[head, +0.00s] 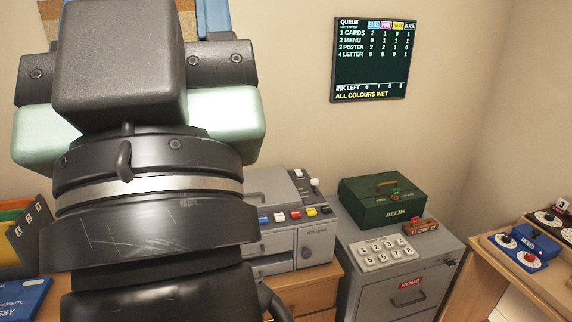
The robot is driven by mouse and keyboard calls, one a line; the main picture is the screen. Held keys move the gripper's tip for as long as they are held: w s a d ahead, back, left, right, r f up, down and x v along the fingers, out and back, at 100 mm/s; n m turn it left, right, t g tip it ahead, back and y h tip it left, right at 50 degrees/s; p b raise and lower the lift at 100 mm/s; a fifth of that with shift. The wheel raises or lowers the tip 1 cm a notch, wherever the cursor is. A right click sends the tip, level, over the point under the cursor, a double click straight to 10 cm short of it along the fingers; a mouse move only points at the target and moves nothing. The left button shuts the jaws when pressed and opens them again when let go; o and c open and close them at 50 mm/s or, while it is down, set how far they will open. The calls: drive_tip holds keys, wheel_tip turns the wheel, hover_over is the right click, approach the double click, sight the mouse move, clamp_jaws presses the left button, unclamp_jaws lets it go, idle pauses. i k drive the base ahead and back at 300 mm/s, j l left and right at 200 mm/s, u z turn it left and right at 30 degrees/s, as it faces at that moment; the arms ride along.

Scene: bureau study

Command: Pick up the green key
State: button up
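I cannot make out a green key for certain. A dark green box (370,202) marked DEEDS stands at the back right on top of the grey cabinet (372,295). A handle (386,184) lies on its lid, and a small green and orange detail beside the handle is too small to identify. My arm fills the left of the view, very close to the camera, and hides much behind it. My gripper's fingers do not show.
A numbered keypad (388,252) and a red-brown item (421,227) share the cabinet top. A grey machine (310,245) with coloured buttons stands left of it. A desk with a blue dial device (520,250) is at the right. A queue screen (374,60) hangs on the wall.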

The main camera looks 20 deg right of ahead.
sight(395, 191)
drive_tip(key=i+l, duration=0.2)
drive_tip(key=l, duration=0.25)
drive_tip(key=i+l+u, duration=0.15)
drive_tip(key=l, duration=0.3)
drive_tip(key=i+l, duration=0.3)
drive_tip(key=l, duration=0.15)
drive_tip(key=i+l+u, duration=0.1)
drive_tip(key=l, duration=0.35)
drive_tip(key=i+l+u, duration=0.1)
drive_tip(key=i+l, duration=0.15)
drive_tip(key=l, duration=0.25)
drive_tip(key=i+l, duration=0.15)
drive_tip(key=l, duration=0.35)
drive_tip(key=i+l+u, duration=0.1)
drive_tip(key=l, duration=0.4)
drive_tip(key=i+l+u, duration=0.1)
drive_tip(key=l, duration=0.4)
drive_tip(key=i, duration=0.1)
